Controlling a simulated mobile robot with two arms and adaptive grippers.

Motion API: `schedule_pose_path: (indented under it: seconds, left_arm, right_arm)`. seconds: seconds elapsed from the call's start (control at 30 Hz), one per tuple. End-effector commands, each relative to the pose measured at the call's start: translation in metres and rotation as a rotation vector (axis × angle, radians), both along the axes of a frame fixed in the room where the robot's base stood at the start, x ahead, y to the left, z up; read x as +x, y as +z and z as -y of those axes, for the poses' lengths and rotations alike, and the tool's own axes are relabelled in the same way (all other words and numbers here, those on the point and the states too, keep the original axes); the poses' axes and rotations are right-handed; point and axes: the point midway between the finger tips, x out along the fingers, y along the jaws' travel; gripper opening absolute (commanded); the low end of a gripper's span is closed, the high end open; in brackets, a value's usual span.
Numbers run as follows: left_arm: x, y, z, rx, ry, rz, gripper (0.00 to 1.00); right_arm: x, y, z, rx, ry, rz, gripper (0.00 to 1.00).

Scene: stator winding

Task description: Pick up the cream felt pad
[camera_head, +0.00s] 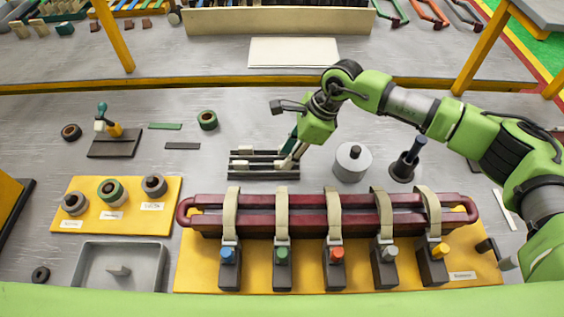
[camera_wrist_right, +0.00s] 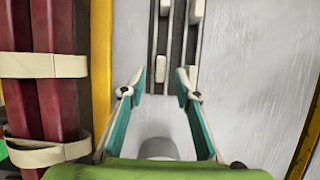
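Several small cream pads lie on a dark slotted rack (camera_head: 262,178). The nearest cream felt pad (camera_wrist_right: 162,66) shows in the right wrist view just ahead of my fingertips, and in the head view at the rack's right end (camera_head: 284,164). More cream pads (camera_wrist_right: 196,12) lie farther along the rack; one is at its left end (camera_head: 239,164) in the head view. My right gripper (camera_head: 291,153) is over the rack's right end. My left gripper is not in view.
A dark red coil (camera_head: 310,220) with cream straps and several clamps stands on a yellow board in front of the rack. A grey cylinder (camera_head: 351,165) stands right of it. A yellow board with rolls (camera_head: 140,222) and a grey tray (camera_head: 150,250) are at left.

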Motion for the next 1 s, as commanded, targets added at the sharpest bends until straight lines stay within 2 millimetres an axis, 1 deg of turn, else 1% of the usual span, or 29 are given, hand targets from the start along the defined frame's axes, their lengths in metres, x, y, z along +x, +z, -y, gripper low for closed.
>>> schedule_pose_path:
  seconds: [0.03,0.07,0.1,0.23,0.47,0.5,0.57,0.6,1.0]
  left_arm:
    - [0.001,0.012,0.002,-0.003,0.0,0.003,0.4]
    - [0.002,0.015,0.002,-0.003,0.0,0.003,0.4]
    - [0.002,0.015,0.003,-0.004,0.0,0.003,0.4]
    - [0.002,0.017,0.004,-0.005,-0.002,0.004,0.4]
    - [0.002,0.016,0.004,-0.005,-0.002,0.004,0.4]
    - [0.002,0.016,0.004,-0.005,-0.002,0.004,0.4]
    - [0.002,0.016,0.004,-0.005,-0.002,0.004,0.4]
    - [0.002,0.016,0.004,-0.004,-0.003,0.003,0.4]
    - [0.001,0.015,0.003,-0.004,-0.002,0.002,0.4]
  right_arm:
    - [-0.001,-0.003,-0.003,-0.002,-0.001,-0.006,0.29]
    - [0.0,-0.007,-0.004,-0.002,-0.001,-0.005,0.29]
    - [0.0,-0.014,-0.007,-0.001,0.0,-0.004,0.29]
    - [0.0,-0.026,-0.011,-0.001,0.0,-0.002,0.29]
    - [0.001,-0.029,-0.011,0.0,-0.001,0.0,0.29]
    - [0.001,-0.029,-0.011,0.0,-0.001,0.0,0.24]
    - [0.001,-0.029,-0.011,0.0,-0.001,0.0,0.1]
    - [0.001,-0.029,-0.011,0.0,-0.001,0.0,0.01]
    - [0.001,-0.028,-0.011,0.0,-0.001,0.0,0.01]
